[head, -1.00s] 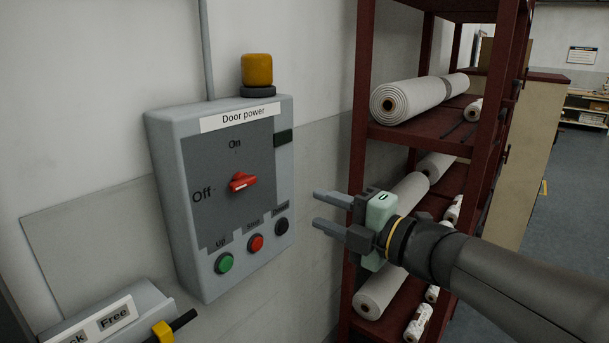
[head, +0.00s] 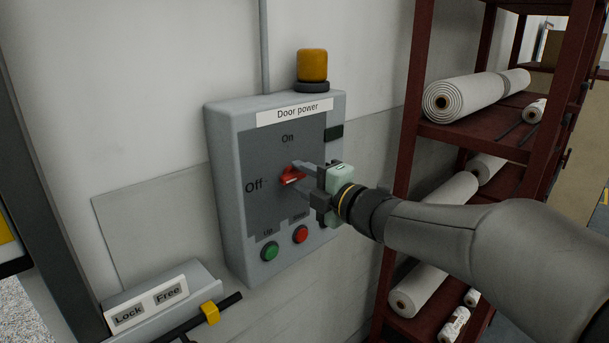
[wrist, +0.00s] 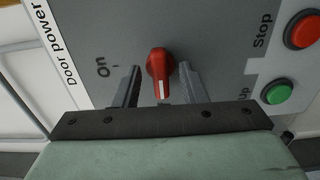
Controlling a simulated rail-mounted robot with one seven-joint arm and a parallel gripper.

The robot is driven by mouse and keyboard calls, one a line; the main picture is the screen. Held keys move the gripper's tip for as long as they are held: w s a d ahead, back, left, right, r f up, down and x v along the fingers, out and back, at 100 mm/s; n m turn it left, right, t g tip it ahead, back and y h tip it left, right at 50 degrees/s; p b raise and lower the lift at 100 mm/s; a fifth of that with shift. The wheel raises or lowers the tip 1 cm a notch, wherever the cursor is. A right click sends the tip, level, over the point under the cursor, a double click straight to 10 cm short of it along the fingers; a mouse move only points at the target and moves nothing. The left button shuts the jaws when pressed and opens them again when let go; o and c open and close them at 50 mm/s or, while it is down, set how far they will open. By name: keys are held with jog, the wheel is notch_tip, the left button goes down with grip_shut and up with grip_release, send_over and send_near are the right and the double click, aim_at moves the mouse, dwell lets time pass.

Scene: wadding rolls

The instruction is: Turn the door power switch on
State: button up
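The red door power knob (head: 290,176) is on the grey "Door power" box (head: 228,215). In the wrist view the knob (wrist: 160,72) has its white mark pointing down, which is the Off side of the panel. "On" is printed above the knob and "Off" to its left in the head view. My gripper (head: 300,175) is at the panel from the right. Its fingers are open, one on each side of the knob. The wrist view shows a gap between the knob and each finger of my gripper (wrist: 160,68).
A green button (head: 269,251) and a red button (head: 300,234) sit below the knob. An orange lamp (head: 312,65) is above the box. A rack (head: 407,190) with white rolls stands right. A Lock/Free unit (head: 150,300) is lower left.

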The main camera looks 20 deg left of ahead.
jog(key=shift+w+a, duration=0.25)
jog(key=shift+a, duration=0.15)
jog(key=shift+c, duration=0.4)
jog(key=c, duration=0.6)
